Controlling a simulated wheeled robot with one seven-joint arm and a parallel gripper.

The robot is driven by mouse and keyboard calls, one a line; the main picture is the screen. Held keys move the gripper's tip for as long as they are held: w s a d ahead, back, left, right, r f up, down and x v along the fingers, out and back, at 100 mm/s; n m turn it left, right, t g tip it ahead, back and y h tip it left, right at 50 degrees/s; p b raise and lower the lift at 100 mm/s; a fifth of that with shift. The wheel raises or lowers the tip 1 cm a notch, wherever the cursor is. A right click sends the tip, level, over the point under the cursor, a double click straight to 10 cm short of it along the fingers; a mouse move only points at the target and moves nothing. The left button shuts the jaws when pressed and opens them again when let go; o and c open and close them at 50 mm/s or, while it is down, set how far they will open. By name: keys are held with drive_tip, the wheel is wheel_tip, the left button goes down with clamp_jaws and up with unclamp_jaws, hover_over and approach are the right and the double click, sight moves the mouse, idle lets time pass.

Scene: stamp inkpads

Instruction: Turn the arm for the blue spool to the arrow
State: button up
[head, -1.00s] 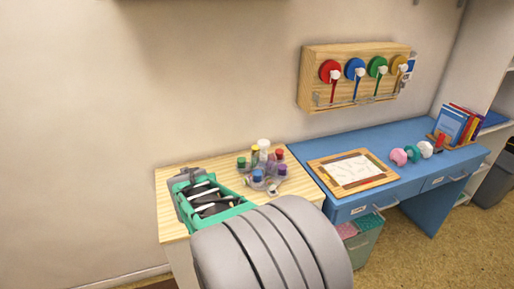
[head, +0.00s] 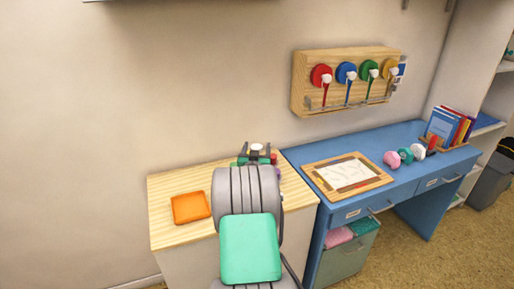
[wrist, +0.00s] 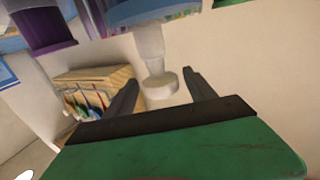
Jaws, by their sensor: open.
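The wooden board (head: 300,85) on the wall carries the blue spool (head: 345,68), between the red spool (head: 320,73) and the green spool (head: 370,67). The blue spool's thin arm (head: 348,94) hangs nearly straight down from its white knob. The arrow is too small to make out. The board also shows small and tilted in the wrist view (wrist: 92,76). My gripper (head: 257,150) is over the back of the light wood table, well left of the board. In the wrist view its two fingers (wrist: 160,88) are apart, with a white knob (wrist: 161,83) showing between them; contact is unclear.
Colored bottles are mostly hidden behind my arm on the wood table (head: 165,230). An orange pad (head: 190,207) lies at its left. The blue desk (head: 300,160) below the board holds a framed sheet (head: 348,173), stamps and books. The wall around the board is clear.

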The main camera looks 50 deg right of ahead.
drive_tip(key=shift+c, duration=0.2)
drive_tip(key=c, duration=1.3)
clamp_jaws()
drive_tip(key=shift+d, duration=0.1)
